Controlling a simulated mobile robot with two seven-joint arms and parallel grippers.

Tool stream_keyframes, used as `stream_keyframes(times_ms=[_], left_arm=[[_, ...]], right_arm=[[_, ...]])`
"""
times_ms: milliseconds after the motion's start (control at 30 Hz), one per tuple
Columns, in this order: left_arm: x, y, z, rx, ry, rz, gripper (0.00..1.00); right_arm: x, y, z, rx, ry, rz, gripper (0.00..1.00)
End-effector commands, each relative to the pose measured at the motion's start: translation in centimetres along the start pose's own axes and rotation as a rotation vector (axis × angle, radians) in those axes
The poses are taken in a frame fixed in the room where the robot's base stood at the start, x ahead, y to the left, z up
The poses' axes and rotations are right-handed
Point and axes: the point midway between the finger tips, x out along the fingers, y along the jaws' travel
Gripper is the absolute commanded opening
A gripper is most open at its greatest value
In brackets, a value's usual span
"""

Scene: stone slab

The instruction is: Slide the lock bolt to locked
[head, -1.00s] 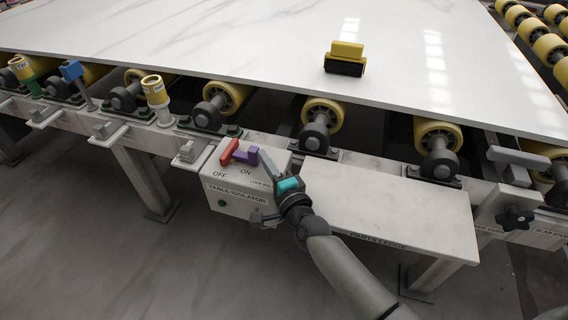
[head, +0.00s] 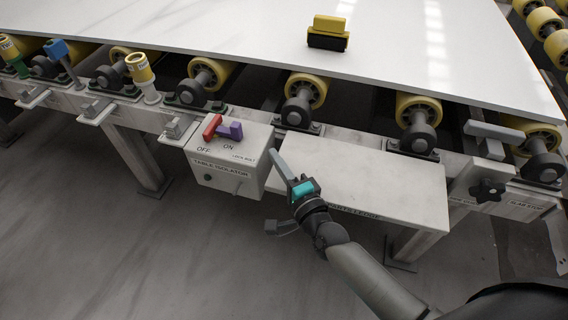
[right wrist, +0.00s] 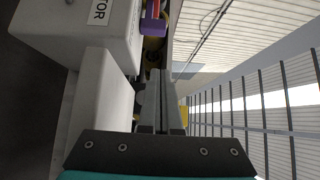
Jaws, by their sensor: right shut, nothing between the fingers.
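The table isolator box (head: 228,178) hangs on the front rail and has OFF and ON marks on top. A red handle (head: 212,126) stands on it, with the purple lock bolt (head: 232,131) close against its right side. A "LOCK BOLT" label is right of the bolt. My right gripper (head: 277,158) is shut and empty, its fingers just right of the box and apart from the bolt. In the right wrist view the shut fingers (right wrist: 160,100) point ahead, with the bolt (right wrist: 164,20) and red handle (right wrist: 153,10) at the top. My left gripper is not in view.
A grey ledge (head: 365,180) sits right of the box, beneath my right gripper. A white slab (head: 200,35) lies on yellow rollers (head: 305,90) behind, with a yellow-black block (head: 328,32) on it. A black star knob (head: 487,191) is at right.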

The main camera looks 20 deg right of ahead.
Motion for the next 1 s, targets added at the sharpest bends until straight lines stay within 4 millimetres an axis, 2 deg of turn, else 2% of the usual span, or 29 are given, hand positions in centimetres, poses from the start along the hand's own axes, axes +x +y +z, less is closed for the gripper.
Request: stream_keyframes(times_ms=[100, 267, 867, 1000], left_arm=[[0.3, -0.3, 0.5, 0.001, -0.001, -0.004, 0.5], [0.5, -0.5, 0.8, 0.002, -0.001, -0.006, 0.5], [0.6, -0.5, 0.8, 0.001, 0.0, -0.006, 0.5], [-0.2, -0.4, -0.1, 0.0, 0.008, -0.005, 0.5]], right_arm=[[-1.6, 0.0, 0.0, -0.001, -0.001, 0.001, 0.0], [-2.5, -0.1, 0.1, 0.002, -0.001, 0.0, 0.0], [-2.6, 0.0, 0.1, -0.001, -0.002, 0.0, 0.0], [-2.8, 0.0, 1.2, -0.051, -0.045, 0.027, 0.0]])
